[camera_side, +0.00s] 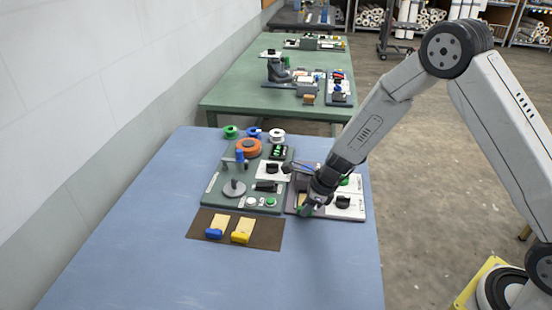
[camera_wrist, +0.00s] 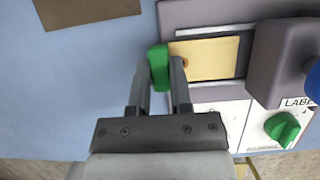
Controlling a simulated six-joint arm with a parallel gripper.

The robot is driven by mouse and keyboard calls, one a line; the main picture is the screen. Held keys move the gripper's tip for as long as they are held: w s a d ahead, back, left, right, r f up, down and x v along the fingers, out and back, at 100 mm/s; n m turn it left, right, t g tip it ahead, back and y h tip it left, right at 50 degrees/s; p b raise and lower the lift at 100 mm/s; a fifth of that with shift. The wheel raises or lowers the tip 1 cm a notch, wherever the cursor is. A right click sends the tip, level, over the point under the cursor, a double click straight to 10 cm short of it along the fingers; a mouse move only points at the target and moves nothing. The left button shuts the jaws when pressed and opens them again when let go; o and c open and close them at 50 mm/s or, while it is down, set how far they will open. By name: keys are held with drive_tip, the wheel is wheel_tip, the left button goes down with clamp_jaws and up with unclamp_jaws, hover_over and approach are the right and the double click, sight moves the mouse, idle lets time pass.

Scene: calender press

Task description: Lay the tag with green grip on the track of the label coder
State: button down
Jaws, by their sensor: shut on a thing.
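The tan tag (camera_wrist: 208,56) has a green grip (camera_wrist: 158,68) at its left end in the wrist view. My gripper (camera_wrist: 160,88) is shut on the green grip, one finger on each side. The tag extends right, between the two pale rails of the label coder's track (camera_wrist: 215,29); I cannot tell whether it touches the track bed. Its right end is near the coder's dark head (camera_wrist: 280,60). In the side view, my gripper (camera_side: 306,206) is low at the left end of the label coder (camera_side: 352,213) and hides most of the tag.
A brown mat (camera_side: 265,238) left of the coder holds two tan tags, one with a blue grip (camera_side: 214,234) and one with a yellow grip (camera_side: 241,238). A green-grey machine panel (camera_side: 212,191) with an orange reel stands behind the mat. The blue table front is clear.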

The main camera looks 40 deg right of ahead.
drive_tip(key=shift+f, duration=0.1)
idle(0.7)
unclamp_jaws()
idle(0.3)
drive_tip(key=shift+r, duration=3.55)
drive_tip(key=shift+s+r+n, duration=0.25)
drive_tip(key=shift+s+n, duration=0.15)
drive_tip(key=shift+n, duration=0.2)
drive_tip(key=s+d+r+n+h, duration=0.1)
drive_tip(key=s+d+r+n, duration=0.1)
drive_tip(key=s+n, duration=0.7)
drive_tip(key=s+d+r+n+h, duration=0.2)
drive_tip(key=s+n, duration=0.7)
drive_tip(key=n, duration=0.7)
drive_tip(key=shift+d+r+n+g, duration=0.2)
drive_tip(key=shift+r+n+g, duration=0.15)
drive_tip(key=shift+r, duration=0.45)
